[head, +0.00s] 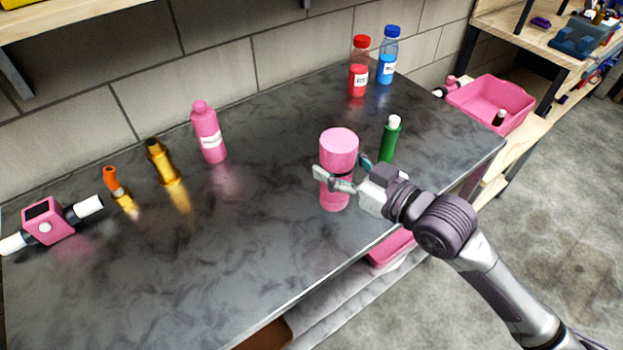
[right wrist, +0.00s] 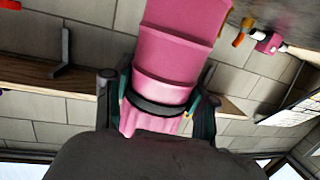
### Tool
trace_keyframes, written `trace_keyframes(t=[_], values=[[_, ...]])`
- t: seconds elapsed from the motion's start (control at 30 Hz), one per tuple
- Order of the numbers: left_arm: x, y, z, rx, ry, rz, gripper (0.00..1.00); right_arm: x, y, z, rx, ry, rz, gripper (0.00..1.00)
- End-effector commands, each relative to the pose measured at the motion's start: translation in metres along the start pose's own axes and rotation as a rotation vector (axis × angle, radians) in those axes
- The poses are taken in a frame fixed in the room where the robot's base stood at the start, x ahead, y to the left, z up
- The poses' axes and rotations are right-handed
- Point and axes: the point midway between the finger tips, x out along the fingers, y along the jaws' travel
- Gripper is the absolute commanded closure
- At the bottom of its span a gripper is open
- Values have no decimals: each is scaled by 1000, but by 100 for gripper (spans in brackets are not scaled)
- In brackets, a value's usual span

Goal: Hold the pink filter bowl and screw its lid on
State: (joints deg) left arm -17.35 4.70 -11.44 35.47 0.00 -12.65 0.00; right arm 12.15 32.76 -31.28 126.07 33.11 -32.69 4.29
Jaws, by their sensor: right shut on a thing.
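The pink filter bowl (head: 337,172) stands upright at the right part of the dark counter, near its front edge. A pink cylindrical top section, which looks like its lid (head: 339,142), sits above it with a dark band between. My right gripper (head: 337,180) comes in from the right and is shut around the pink body. In the right wrist view the pink body (right wrist: 168,75) lies between the two fingers (right wrist: 160,108), with a dark ring across it. I cannot tell how tightly the lid is seated. My left gripper is not in view.
A green bottle (head: 389,140) stands close behind my right gripper. Red (head: 359,68) and blue (head: 387,56) bottles stand at the back. A pink bottle (head: 208,133), brass fittings (head: 163,163) and a pink meter (head: 48,221) are on the left. The counter's front middle is clear.

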Motion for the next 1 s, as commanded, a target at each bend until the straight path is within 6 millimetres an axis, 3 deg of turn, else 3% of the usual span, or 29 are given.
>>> trace_keyframes(t=[0.1, 0.3, 0.73, 1.0], values=[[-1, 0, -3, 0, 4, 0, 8, 31, -1, 10, 3, 4, 0, 100], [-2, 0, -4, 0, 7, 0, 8, 63, -2, 24, 0, 4, 1, 100], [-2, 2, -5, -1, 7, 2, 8, 69, -2, 30, -1, 2, 1, 100], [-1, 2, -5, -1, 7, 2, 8, 74, -2, 65, -1, 1, 1, 100]])
